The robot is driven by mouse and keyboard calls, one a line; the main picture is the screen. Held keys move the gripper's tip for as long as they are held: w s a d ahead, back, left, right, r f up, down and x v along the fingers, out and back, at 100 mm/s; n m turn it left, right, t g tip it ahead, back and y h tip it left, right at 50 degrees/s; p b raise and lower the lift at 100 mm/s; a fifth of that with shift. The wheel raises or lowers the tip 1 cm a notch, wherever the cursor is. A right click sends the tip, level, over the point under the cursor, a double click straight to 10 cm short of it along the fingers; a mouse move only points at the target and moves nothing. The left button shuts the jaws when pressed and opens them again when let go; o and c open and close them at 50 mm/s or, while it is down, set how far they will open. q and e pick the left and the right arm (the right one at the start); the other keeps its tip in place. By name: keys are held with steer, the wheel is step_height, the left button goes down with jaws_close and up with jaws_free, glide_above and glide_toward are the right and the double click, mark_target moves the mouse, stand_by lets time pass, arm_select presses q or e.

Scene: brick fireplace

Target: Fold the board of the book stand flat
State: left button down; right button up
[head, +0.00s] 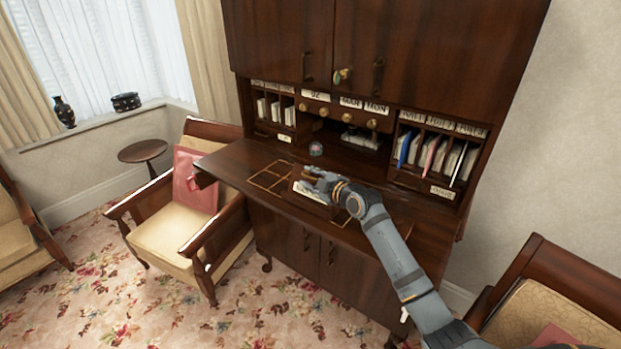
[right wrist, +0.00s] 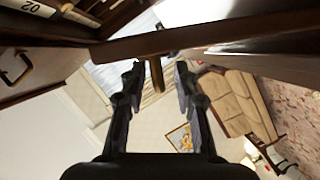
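A small dark stand with a pale panel, which looks like the book stand (head: 310,193), is on the open desk top. My right arm and hand cover part of it, and its board's angle cannot be read clearly. My right gripper (head: 318,176) is at its upper edge in the head view. In the right wrist view, the two fingers of the right gripper (right wrist: 160,78) are apart. A narrow brown wooden piece (right wrist: 157,76) shows between them, below a wide dark wooden bar (right wrist: 165,43). I see no finger closed on it. My left gripper is out of view.
The desk top (head: 238,165) is clear on its left side. A small round object (head: 316,149) stands behind the stand. Pigeonholes with papers (head: 430,155) line the back. An armchair (head: 170,225) stands close by at left, another chair (head: 550,290) at lower right.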

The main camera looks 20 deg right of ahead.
steer(key=c, duration=0.5)
jaws_close()
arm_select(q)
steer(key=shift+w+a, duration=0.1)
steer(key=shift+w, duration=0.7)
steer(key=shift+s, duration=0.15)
arm_select(e)
steer(key=shift+d, duration=0.1)
